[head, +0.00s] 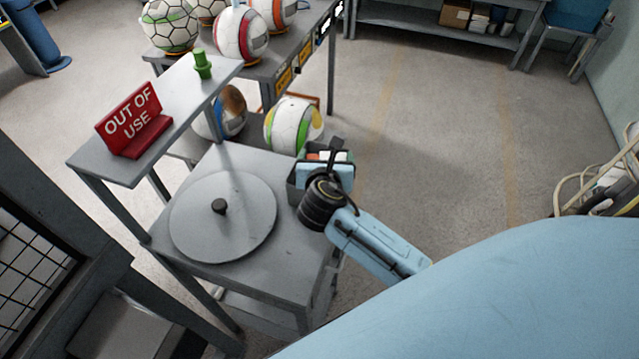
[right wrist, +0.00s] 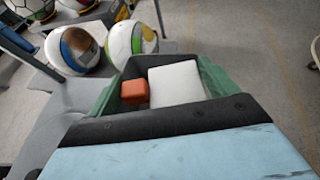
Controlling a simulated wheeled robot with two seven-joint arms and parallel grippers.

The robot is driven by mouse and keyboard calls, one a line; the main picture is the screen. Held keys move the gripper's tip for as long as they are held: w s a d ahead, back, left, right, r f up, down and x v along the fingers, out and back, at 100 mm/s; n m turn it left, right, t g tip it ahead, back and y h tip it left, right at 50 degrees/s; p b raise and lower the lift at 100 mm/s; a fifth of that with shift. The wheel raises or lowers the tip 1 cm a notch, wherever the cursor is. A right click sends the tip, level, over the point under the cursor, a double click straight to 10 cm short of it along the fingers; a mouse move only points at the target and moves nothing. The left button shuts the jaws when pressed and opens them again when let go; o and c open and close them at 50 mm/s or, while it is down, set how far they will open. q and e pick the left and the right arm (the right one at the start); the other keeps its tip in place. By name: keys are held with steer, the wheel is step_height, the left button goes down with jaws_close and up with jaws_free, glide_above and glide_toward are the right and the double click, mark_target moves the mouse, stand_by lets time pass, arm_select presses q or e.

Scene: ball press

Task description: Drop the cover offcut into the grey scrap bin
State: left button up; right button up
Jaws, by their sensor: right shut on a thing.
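My right gripper (head: 335,150) is over the small grey scrap bin (head: 296,188) at the right side of the grey bench. It is shut on the cover offcut, which is mostly hidden by the gripper, so its outline is unclear. In the right wrist view the bin (right wrist: 142,66) is just beyond the blue and black gripper body. A white block (right wrist: 176,82) and an orange block (right wrist: 134,92) show within its outline. Green surfaces flank the bin on both sides; I cannot tell what they belong to. My left gripper is out of view.
A round grey plate with a black knob (head: 219,206) lies on the bench. A red "OUT OF USE" sign (head: 131,120) and a green piece (head: 202,64) stand on the raised shelf. Several balls sit behind. Floor at the right is clear; cables (head: 592,185) lie at the far right.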

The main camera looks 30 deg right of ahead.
steer(key=o, duration=0.8)
steer(key=v, duration=1.3)
steer(key=shift+s+a+p, duration=0.1)
steer(key=shift+s+p, duration=0.1)
steer(key=shift+p, duration=0.1)
